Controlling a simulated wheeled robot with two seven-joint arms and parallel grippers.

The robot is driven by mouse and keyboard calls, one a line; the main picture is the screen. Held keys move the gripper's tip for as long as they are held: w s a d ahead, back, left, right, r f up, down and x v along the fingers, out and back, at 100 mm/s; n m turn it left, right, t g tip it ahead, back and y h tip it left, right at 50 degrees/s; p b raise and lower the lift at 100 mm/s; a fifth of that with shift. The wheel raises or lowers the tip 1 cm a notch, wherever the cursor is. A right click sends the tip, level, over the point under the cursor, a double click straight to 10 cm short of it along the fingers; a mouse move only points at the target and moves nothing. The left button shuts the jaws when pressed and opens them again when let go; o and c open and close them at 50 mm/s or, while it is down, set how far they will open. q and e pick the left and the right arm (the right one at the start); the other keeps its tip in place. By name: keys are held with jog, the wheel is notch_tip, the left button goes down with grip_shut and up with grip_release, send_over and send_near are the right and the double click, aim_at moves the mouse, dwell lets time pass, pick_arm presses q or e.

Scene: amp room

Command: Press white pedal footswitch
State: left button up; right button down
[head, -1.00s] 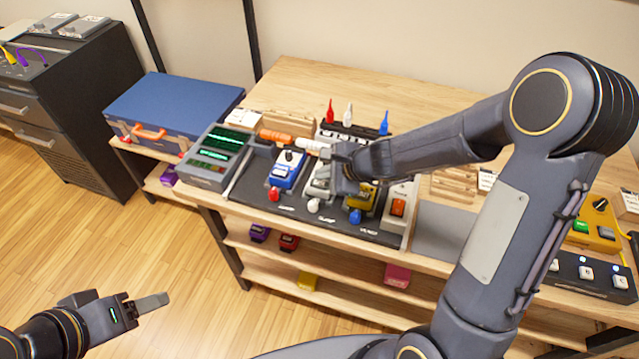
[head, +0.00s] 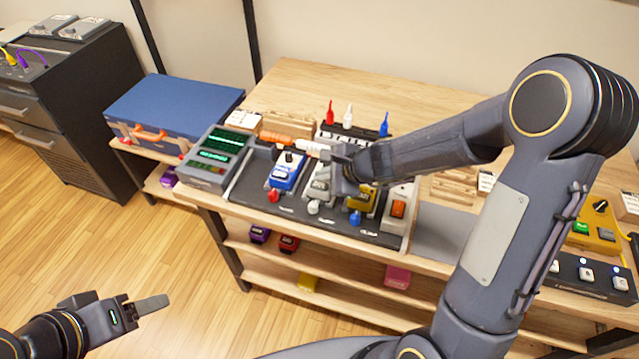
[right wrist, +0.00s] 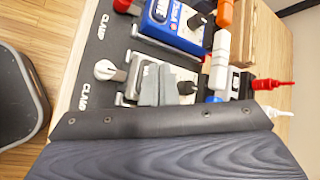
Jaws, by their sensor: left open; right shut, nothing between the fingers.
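The white pedal (head: 317,190) sits on the dark pedalboard (head: 293,208), between a blue pedal (head: 288,172) and a yellow pedal (head: 360,200). My right gripper (head: 345,184) is shut and empty, with its fingers pointing down at the white pedal. In the right wrist view its grey fingertips (right wrist: 156,86) lie over the white pedal (right wrist: 133,88) and hide its footswitch. I cannot tell whether they touch it. A white clamp knob (right wrist: 105,70) shows at the pedal's front. My left gripper (head: 150,304) is open and empty, low over the floor.
Red (head: 273,195) and blue (head: 355,217) clamp knobs flank the white one. Orange and white cable plugs (head: 313,145) lie behind the pedals. A grey device with green displays (head: 215,155) stands left, an orange-switch unit (head: 398,208) right. The wooden tabletop behind is mostly clear.

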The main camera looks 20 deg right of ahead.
aim_at(324, 187)
dwell(0.7)
jog(key=shift+f+b, duration=0.4)
jog(key=shift+b, duration=0.1)
jog(key=shift+f+b, duration=0.55)
jog(key=shift+b, duration=0.05)
dwell(0.4)
jog(key=shift+r, duration=0.1)
jog(key=shift+r+p, duration=0.8)
jog(key=shift+p, duration=0.05)
notch_tip(324, 187, up, 5)
jog(key=p, duration=0.4)
jog(key=shift+r+p, duration=0.1)
jog(key=shift+p, duration=0.25)
dwell(0.5)
